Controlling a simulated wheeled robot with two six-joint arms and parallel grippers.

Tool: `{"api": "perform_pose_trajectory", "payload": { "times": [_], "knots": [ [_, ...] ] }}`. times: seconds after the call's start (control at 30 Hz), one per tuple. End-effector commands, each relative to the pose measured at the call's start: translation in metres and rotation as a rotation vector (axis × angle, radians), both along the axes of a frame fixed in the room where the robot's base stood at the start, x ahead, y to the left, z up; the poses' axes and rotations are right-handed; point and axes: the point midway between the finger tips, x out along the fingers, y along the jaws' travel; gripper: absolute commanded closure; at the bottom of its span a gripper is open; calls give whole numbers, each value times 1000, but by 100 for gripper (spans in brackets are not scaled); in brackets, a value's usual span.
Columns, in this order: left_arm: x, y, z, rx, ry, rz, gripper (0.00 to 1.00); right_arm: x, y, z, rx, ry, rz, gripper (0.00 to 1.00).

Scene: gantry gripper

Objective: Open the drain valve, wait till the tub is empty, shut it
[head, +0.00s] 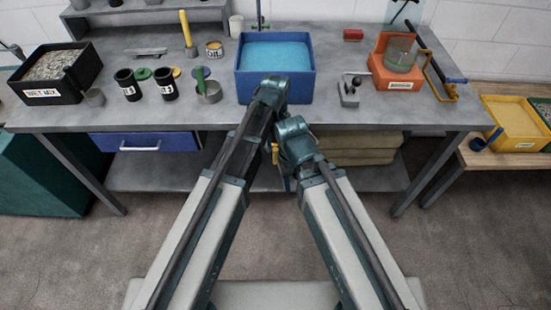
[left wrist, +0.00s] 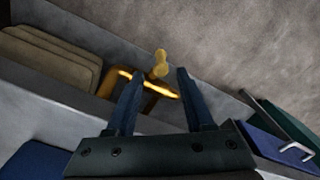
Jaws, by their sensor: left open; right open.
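The blue tub (head: 275,88) stands at the front of the bench, with light-blue water (head: 275,55) high inside it. A yellow valve handle (head: 275,153) shows below the bench's front edge, largely hidden by my arms. In the left wrist view the yellow handle (left wrist: 160,64) lies beyond the fingertips of my left gripper (left wrist: 159,73), which is open with nothing between its fingers. In the head view my left wrist is in front of the tub. My right gripper (head: 294,145) is lower, near the valve; its fingers are mostly hidden.
The grey bench (head: 215,120) holds black cups, a grey clamp-like tool (head: 349,90) and an orange box (head: 397,78). A blue drawer (head: 140,142) hangs at left. Sacks (head: 365,150) lie on the lower shelf. The floor in front of the bench is clear.

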Motion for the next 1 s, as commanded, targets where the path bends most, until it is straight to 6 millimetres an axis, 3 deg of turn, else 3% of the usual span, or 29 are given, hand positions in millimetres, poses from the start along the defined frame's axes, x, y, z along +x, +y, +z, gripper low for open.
{"api": "perform_pose_trajectory", "payload": {
  "times": [0.03,0.3,0.73,1.0],
  "knots": [
    [0,0,-15,0,0,0,47,0,0,-15,0,0,0,50],
    [0,0,-49,0,0,0,47,0,0,-49,0,0,0,50],
    [0,0,-55,0,0,0,47,0,0,-55,0,0,0,50],
    [0,0,-55,0,0,0,96,0,0,-55,0,0,0,50]
  ]
}}
